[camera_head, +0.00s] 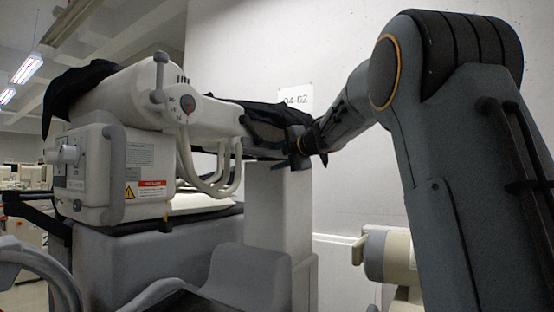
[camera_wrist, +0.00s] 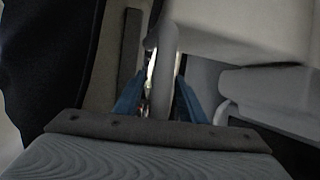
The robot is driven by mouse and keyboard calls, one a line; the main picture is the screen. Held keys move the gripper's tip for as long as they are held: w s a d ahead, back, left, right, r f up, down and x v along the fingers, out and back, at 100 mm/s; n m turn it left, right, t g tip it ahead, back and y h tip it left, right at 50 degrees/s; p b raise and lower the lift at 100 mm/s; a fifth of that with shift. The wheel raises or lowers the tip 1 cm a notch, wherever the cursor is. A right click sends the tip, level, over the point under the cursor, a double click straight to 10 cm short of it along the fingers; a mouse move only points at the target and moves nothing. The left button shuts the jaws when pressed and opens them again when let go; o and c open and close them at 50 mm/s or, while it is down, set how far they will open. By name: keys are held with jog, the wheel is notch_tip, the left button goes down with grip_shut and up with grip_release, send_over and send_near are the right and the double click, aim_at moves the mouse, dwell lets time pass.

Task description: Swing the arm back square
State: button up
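The white horizontal arm (camera_head: 120,97) of the machine spans the left half of the head view, with a grey-handled dial end facing me. A small grey handle (camera_head: 296,160) stands at its right end. My gripper (camera_head: 305,146) reaches this handle from the right. In the wrist view, the blue fingers of my gripper (camera_wrist: 161,98) lie on either side of a grey rounded bar (camera_wrist: 166,75). The bar is between them, but whether both fingers press on it I cannot tell. The fingers are small and dim in the head view.
Black cloth (camera_head: 75,90) drapes over the machine's left end and more lies on top. A white control box (camera_head: 122,175) with a warning label hangs below the arm, above a grey-covered cart (camera_head: 130,262). A pale wall is behind. A beige cylinder (camera_head: 388,255) sits lower right.

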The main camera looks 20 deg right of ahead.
jog(key=b+v, duration=0.1)
jog(key=v, duration=0.6)
jog(key=shift+s, duration=0.4)
jog(key=shift+r, duration=0.1)
